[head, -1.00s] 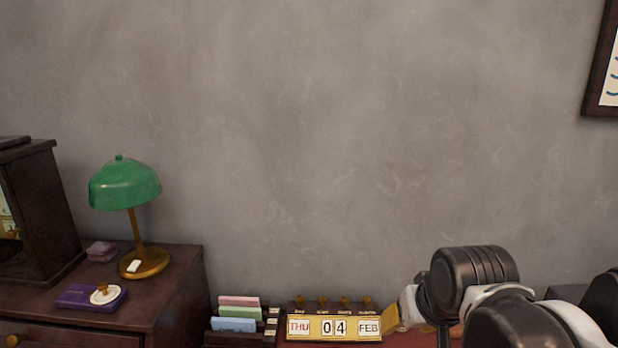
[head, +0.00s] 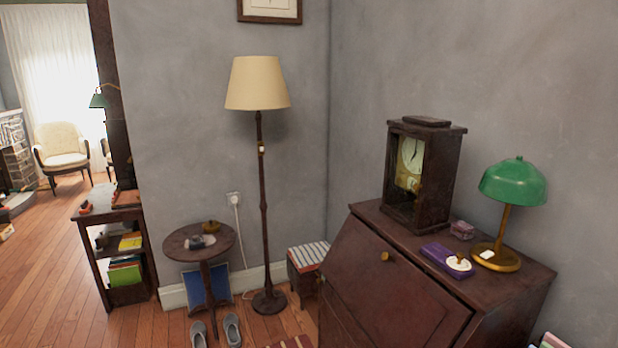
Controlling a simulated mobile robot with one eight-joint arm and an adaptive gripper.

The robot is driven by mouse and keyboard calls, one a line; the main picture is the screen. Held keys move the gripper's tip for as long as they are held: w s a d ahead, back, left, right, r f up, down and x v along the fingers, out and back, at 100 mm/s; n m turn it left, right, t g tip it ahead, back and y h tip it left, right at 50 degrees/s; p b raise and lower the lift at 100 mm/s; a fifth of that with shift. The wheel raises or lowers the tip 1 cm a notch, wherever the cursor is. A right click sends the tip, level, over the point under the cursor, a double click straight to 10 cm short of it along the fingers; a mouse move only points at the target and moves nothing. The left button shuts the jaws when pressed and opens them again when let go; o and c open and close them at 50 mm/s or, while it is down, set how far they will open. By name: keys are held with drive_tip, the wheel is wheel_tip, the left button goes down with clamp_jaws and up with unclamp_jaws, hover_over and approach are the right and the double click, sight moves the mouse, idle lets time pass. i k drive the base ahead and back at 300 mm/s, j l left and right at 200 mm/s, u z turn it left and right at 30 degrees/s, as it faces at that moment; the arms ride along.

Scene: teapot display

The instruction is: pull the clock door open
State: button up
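The clock (head: 437,180) is a dark wooden case standing upright on top of a slant-front desk (head: 385,295), right of the middle in the head view. Its front faces left and shows a pale dial (head: 411,154) with gold-coloured parts below it. I cannot tell at this size whether its door is open or shut. My gripper and arm are not in view.
A green lamp (head: 514,182) and a purple box (head: 446,260) stand on the desk right of the clock. A floor lamp (head: 257,85), a round table (head: 183,243) and grey slippers (head: 232,331) are left of the desk. Open wooden floor (head: 50,290) lies far left.

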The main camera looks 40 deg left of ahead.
sight(427, 140)
drive_tip(key=u, duration=0.95)
